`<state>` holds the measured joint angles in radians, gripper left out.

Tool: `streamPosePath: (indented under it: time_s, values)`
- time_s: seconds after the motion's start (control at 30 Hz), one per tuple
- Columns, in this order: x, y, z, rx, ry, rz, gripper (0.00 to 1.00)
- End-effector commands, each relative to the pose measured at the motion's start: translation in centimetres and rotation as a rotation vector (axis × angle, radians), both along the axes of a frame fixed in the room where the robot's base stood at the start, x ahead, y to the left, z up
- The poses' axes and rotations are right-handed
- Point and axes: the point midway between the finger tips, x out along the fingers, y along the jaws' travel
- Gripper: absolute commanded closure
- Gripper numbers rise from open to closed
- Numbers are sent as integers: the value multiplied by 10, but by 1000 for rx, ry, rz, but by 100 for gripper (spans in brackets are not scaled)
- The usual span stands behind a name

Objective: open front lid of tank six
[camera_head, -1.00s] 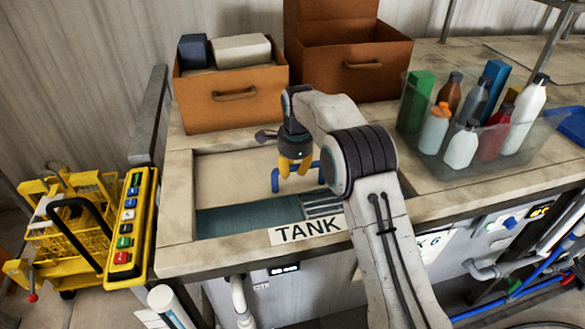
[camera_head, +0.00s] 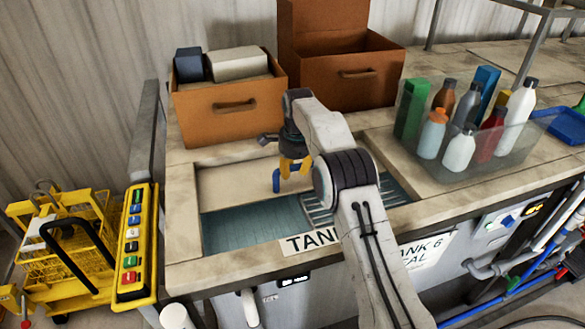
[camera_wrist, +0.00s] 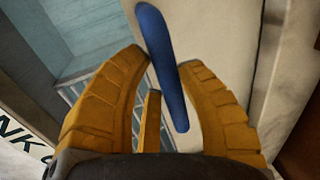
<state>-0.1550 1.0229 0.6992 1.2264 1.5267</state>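The tank's front lid (camera_head: 232,186) is a flat beige panel recessed in the worktop. It covers the rear left of the opening and also shows in the wrist view (camera_wrist: 222,35). A strip of teal interior (camera_head: 245,222) and a metal grating (camera_head: 318,205) show in front of it. The lid's blue bar handle (camera_head: 277,181) stands on it and lies between my yellow fingers in the wrist view (camera_wrist: 166,75). My arm hides part of the lid's right side. A label (camera_head: 420,250) reads "TANK 6".
Two brown boxes (camera_head: 230,108) (camera_head: 350,78) stand behind the opening. A clear bin of bottles (camera_head: 462,168) stands right on the worktop. A yellow control panel (camera_head: 132,245) and yellow basket rack (camera_head: 65,245) are at left. Pipes (camera_head: 490,268) run along the front right.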

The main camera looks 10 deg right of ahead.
Motion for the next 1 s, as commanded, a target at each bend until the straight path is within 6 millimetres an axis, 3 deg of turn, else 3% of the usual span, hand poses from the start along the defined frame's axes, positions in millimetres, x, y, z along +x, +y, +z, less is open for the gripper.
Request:
streamPosePath:
  time_s: [0.27, 0.57, 1.0]
  values:
    - [0, 0, 0, 0, -1, 0, 44]
    - [0, 0, 4, 1, -3, -1, 44]
    - [-10, -1, 55, 1, -5, 0, 44]
